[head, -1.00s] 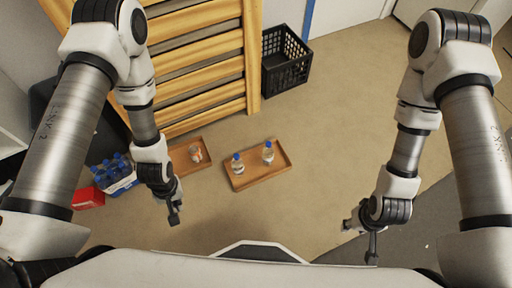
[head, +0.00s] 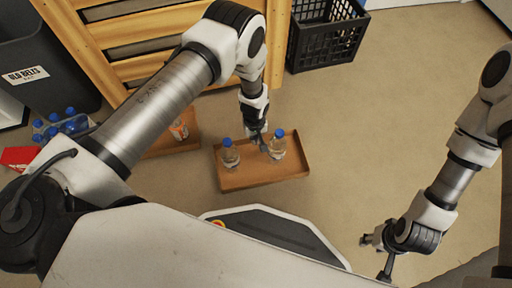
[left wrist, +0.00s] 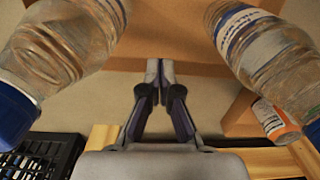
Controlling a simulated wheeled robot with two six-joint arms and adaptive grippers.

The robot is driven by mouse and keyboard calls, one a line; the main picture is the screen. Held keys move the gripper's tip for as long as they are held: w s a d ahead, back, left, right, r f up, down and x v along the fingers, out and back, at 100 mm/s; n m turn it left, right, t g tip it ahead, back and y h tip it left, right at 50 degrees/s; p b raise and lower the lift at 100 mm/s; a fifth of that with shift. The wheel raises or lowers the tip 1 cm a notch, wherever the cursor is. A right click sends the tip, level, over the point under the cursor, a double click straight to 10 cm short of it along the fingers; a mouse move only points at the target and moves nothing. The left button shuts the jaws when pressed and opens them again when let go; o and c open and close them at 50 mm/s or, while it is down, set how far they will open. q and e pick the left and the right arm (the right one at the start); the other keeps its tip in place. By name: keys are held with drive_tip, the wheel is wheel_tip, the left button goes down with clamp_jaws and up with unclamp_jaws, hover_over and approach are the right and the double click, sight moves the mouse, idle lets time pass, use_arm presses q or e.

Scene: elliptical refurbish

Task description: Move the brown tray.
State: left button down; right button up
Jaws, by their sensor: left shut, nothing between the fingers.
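A brown tray (head: 262,178) with low walls lies on the floor at the centre of the head view. Two clear bottles with blue caps stand in it, a left bottle (head: 229,155) and a right bottle (head: 278,146). My left gripper (head: 262,146) is at the tray's far side, between the bottles. In the left wrist view its fingers (left wrist: 160,72) are shut and empty, overlapping the tray's edge; contact cannot be judged. The bottles fill both upper sides there. My right gripper (head: 375,257) is open and empty above the floor at lower right.
A second brown tray (head: 172,147), partly behind my left arm, holds an orange-labelled bottle (head: 179,130). A wooden slatted rack (head: 140,45) and a black crate (head: 327,40) stand behind. Blue-capped bottles (head: 62,124) and a red item (head: 17,157) are at left. Floor at right is clear.

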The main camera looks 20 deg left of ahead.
sight(255, 155)
use_arm(q)
wheel_tip(255, 155, down, 11)
drive_tip(key=b, duration=0.6)
drive_tip(key=shift+w+a+r+b, duration=0.15)
drive_tip(key=shift+w+a+b, duration=0.15)
drive_tip(key=shift+w+a, duration=0.25)
drive_tip(key=shift+w+a+r+b, duration=0.15)
drive_tip(key=shift+w+a+b, duration=0.15)
drive_tip(key=shift+w, duration=0.4)
drive_tip(key=shift+w+a+r, duration=0.15)
drive_tip(key=shift+w+a, duration=0.1)
drive_tip(key=shift+w, duration=0.1)
drive_tip(key=shift+r, duration=0.1)
